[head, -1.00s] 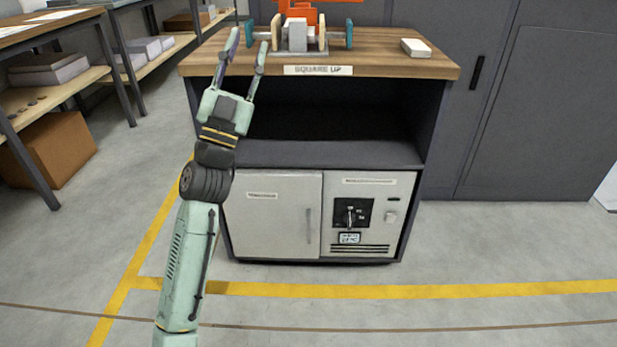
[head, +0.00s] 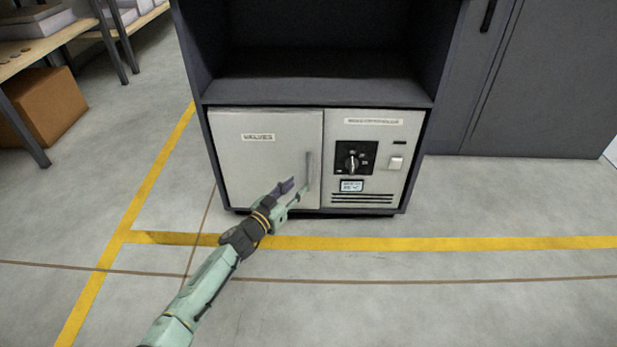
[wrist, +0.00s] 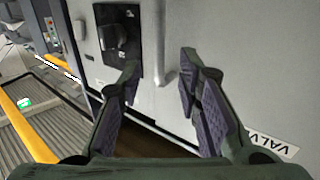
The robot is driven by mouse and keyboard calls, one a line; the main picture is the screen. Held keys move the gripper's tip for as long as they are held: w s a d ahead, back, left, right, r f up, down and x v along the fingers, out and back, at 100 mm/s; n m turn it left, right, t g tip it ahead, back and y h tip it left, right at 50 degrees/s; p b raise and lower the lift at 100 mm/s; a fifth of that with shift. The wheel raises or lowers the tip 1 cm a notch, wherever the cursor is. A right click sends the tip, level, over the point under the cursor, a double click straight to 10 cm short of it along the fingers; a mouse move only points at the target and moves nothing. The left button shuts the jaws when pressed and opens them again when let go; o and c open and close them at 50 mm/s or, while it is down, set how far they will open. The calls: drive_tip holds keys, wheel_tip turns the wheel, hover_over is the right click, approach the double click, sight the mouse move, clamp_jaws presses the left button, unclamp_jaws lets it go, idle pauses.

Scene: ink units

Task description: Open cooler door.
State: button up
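The cooler door (head: 258,165) is a pale grey panel with a label reading "VALVES", shut in the left half of the dark cabinet's lower part. Its vertical bar handle (head: 309,172) is near the door's right edge. My gripper (head: 298,186) is low in front of the door, close to the handle. In the wrist view my gripper (wrist: 158,90) has its two fingers spread wide, with nothing between the pads. The handle (wrist: 165,65) shows there just beyond the fingertips, in the gap between them. I see no contact between the fingers and the handle.
Right of the door is a fixed control panel (head: 390,150) with a black dial (head: 352,160), a small display and vents. An empty dark shelf (head: 320,90) is above. Yellow floor tape (head: 400,244) crosses in front. The floor before the cabinet is clear.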

sight(308, 175)
drive_tip(key=b+x, duration=0.1)
drive_tip(key=x, duration=0.6)
drive_tip(key=shift+w+d+b, duration=0.1)
drive_tip(key=shift+w+b, duration=0.1)
drive_tip(key=shift+b, duration=0.1)
drive_tip(key=shift+c, duration=0.2)
clamp_jaws()
idle(0.3)
